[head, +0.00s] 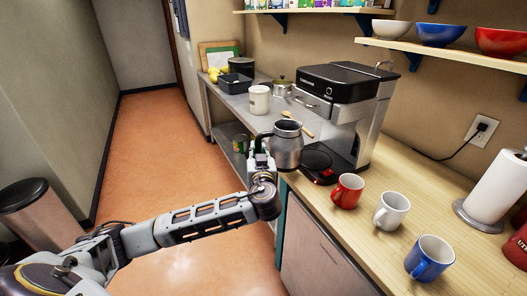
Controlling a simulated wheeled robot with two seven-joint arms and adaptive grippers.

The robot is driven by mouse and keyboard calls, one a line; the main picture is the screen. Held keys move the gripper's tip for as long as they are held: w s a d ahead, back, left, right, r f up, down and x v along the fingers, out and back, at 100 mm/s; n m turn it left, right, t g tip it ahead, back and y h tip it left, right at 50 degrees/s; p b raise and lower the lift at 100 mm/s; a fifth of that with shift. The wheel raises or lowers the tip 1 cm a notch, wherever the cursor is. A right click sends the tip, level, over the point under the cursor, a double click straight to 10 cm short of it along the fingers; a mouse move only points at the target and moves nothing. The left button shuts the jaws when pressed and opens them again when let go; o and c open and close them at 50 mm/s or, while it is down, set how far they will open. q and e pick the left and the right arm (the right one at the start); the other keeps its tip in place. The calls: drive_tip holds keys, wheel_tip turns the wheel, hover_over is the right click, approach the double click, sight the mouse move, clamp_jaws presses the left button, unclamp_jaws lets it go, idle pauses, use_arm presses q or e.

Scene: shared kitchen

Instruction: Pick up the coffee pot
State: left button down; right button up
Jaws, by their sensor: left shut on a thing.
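The coffee pot (287,147) is a steel jug with a dark rim and a black handle. It is upright near the front edge of the counter, left of the coffee maker's warming plate (316,161). My left gripper (262,158) is shut on the coffee pot at its handle side. The fingertips are partly hidden, so the exact grip is hard to see. The coffee maker (343,85) stands behind and to the right of the pot. My right gripper is not in view.
Red (347,190), white (391,210) and blue (430,257) mugs stand on the wooden counter at right. A paper towel roll (494,188) stands farther right. A cream canister (259,99) is behind the pot. A trash bin (38,215) stands at left; the floor between is clear.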

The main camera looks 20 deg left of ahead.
use_arm(q)
drive_tip(key=shift+s+a+r, duration=0.1)
drive_tip(key=shift+s+a, duration=0.85)
drive_tip(key=shift+s, duration=0.25)
drive_tip(key=shift+s+a, duration=0.1)
drive_tip(key=shift+s, duration=0.05)
